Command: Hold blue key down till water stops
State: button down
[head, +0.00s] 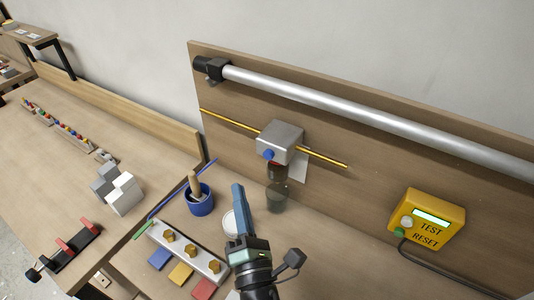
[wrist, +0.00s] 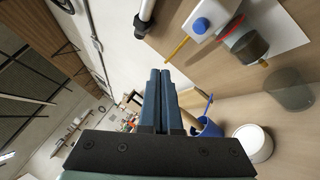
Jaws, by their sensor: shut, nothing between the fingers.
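The blue key (head: 268,155) is a round button on the front of a grey dispenser box (head: 283,138) fixed to the upright wooden board. In the wrist view the blue key (wrist: 200,25) shows at the upper right. A dark nozzle with a red ring (wrist: 238,38) hangs under the box. A clear, greyish glass (head: 277,197) stands below it; I cannot tell whether water is running. My gripper (head: 238,188) is shut and empty, its blue fingers pointing up, lower and left of the key and apart from it. Its fingers also show in the wrist view (wrist: 160,75).
A blue pot with a pestle (head: 200,202) and a white cup (head: 230,224) stand near my gripper. A white strip with several brass knobs (head: 190,252) lies at the front left. A yellow TEST/RESET box (head: 428,220) is on the right. A yellow rod (head: 230,122) crosses behind the dispenser.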

jog(key=w+d+p, duration=0.1)
jog(key=w+d, duration=0.3)
jog(key=w, duration=0.2)
jog(key=shift+d, duration=0.25)
jog(key=shift+w, duration=0.15)
dwell(1.8)
jog(key=shift+w+d, duration=0.25)
jog(key=shift+w, duration=0.05)
jog(key=shift+w+d+r, duration=0.1)
jog(key=shift+w+d, duration=0.2)
dwell(1.9)
dwell(1.2)
jog(key=shift+s+a, duration=0.5)
jog(key=shift+s, duration=0.15)
jog(key=shift+s+a+b, duration=0.25)
jog(key=shift+s+a, duration=0.5)
jog(key=shift+s, duration=0.3)
jog(key=shift+s+a+b, duration=0.25)
jog(key=shift+s+a, duration=0.5)
jog(key=shift+s, duration=0.25)
